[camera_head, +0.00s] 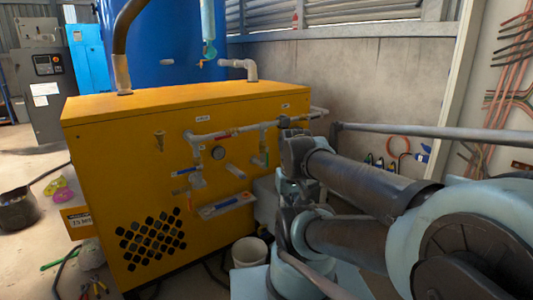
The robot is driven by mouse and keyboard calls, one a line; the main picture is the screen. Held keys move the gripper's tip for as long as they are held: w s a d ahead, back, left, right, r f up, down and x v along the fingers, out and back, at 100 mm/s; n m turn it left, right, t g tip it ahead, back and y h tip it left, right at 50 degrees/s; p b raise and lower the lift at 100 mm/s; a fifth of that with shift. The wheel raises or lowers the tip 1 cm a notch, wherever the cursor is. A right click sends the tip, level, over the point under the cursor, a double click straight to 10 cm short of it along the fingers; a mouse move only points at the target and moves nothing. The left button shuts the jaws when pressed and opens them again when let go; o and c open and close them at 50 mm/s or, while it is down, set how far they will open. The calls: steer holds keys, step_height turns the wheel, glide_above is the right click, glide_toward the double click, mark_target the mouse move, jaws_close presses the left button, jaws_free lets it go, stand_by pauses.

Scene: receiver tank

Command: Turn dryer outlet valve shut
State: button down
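The yellow dryer cabinet (120,160) stands at centre left, with pale pipes and several lever valves on its front. A red-handled valve (224,134) sits on the upper pipe under the left label (202,118). A second small label (285,106) is at the upper right; its text is too small to read. The pipe beneath it runs behind my gripper (290,122), which is at the cabinet's right front corner. Whether it touches the pipe or a handle cannot be told. Its fingers are too small and overlapped to read. Which valve is the outlet valve is unclear.
A small shelf (226,206) juts out below. A white bucket (249,252) stands on the floor. A grey rail (430,132) runs behind my arm. A blue tank (160,45) stands behind.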

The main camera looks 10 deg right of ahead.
steer(key=w+a+r+m+y, duration=0.15)
steer(key=w+r, duration=0.25)
steer(key=w, duration=0.4)
steer(key=w+a+r+m+y, duration=0.1)
steer(key=w+a+r+y, duration=0.2)
steer(key=w+r, duration=0.35)
steer(key=w+d+y, duration=0.3)
steer(key=w+y, duration=0.2)
steer(key=w, duration=1.5)
steer(key=w+d+f+m+t+y, duration=0.15)
steer(key=w+d+f+y, duration=0.35)
steer(key=w+d, duration=0.6)
glide_toward(267, 157)
step_height(267, 157, up, 2)
steer(key=w+d, duration=0.2)
steer(key=w+d+f+t+y, duration=0.2)
steer(key=d+f+y, duration=0.1)
steer(key=d+f, duration=0.4)
steer(key=a, duration=1.3)
steer(key=shift+w+a, duration=0.25)
steer(key=shift+w, duration=0.05)
